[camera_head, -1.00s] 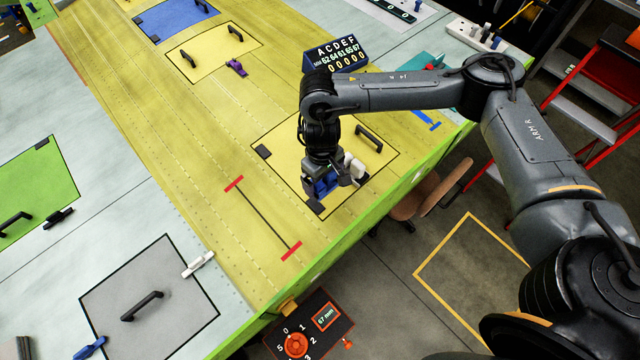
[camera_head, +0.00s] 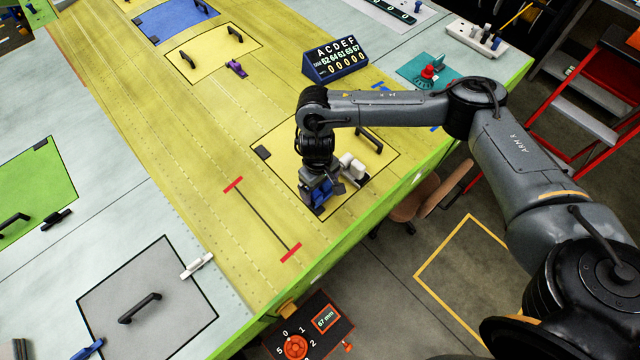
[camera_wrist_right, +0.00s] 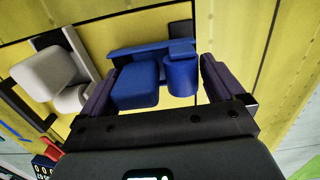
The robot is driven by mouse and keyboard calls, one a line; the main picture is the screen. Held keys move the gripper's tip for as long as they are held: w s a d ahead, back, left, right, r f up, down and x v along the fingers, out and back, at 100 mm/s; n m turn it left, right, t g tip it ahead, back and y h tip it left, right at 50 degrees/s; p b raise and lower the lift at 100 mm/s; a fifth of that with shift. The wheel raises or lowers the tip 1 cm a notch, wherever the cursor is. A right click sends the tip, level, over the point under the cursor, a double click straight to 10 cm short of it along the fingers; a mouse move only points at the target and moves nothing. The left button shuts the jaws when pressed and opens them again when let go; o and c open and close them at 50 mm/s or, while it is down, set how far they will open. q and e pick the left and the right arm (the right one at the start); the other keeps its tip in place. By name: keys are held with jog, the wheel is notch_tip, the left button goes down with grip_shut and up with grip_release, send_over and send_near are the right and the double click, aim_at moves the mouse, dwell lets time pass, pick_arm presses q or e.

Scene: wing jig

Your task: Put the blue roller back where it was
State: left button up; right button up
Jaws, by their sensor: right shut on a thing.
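The blue roller (camera_wrist_right: 150,78) shows in the right wrist view as blue blocks on a blue bar, between the two dark fingers of my right gripper (camera_wrist_right: 160,86). In the head view the blue roller (camera_head: 317,198) is partly hidden under my right gripper (camera_head: 320,190), at the front edge of a yellow panel (camera_head: 290,150) with a black handle. My right gripper is shut on it, low over the panel. A white roller-like piece (camera_head: 352,165) sits beside it; it also shows in the wrist view (camera_wrist_right: 45,75). My left gripper is out of view.
A black line with red end marks (camera_head: 262,218) lies left of the panel. A dark counter display (camera_head: 335,60) and a teal plate with a red knob (camera_head: 428,72) stand farther back. The green table edge (camera_head: 370,228) is close in front.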

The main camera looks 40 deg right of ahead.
jog(key=shift+f, duration=0.25)
jog(key=shift+f, duration=0.15)
jog(key=o, duration=0.8)
